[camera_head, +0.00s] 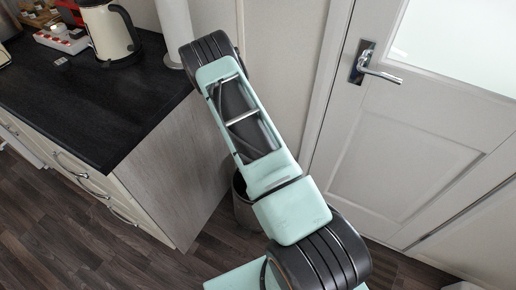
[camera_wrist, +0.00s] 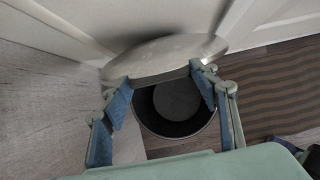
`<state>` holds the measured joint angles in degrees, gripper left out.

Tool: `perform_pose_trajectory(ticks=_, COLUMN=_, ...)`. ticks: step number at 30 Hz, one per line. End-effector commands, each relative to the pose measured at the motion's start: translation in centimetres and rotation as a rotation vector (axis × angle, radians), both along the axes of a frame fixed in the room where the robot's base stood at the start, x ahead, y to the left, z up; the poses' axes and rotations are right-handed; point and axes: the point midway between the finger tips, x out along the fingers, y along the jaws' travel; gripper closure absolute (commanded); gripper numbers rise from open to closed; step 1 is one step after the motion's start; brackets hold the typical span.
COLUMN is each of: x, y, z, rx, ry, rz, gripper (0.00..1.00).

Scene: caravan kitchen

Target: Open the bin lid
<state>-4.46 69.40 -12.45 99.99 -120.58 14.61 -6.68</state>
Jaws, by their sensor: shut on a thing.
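The bin (camera_wrist: 210,128) is a dark round container whose open mouth and inside show in the wrist view. Its light grey lid (camera_wrist: 165,55) is raised and tilted up at the far side of the mouth. My gripper (camera_wrist: 160,77) has its two blue-padded fingers wide apart, with their tips at the lid's near edge, one on each side; it is shut on the lid. In the head view the bin (camera_head: 243,205) shows only in part behind my arm, and the lid and gripper are hidden.
A cabinet with a dark worktop (camera_head: 95,100) stands left of the bin. A white door (camera_head: 410,120) with a metal handle (camera_head: 370,68) is to the right. A kettle (camera_head: 110,32) stands on the worktop. The wood floor (camera_head: 60,235) is clear at front left.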

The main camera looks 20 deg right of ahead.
Motion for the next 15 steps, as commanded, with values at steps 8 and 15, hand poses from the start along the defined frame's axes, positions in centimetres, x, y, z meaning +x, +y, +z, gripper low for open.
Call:
perform_pose_trajectory(ticks=8, x=0.09, y=-0.36, z=0.1, rx=-0.006, ry=-0.003, rz=-0.002, gripper=0.89)
perform_pose_trajectory(ticks=15, x=0.02, y=-0.27, z=0.03, rx=-0.005, ry=-0.002, rz=-0.002, gripper=0.27)
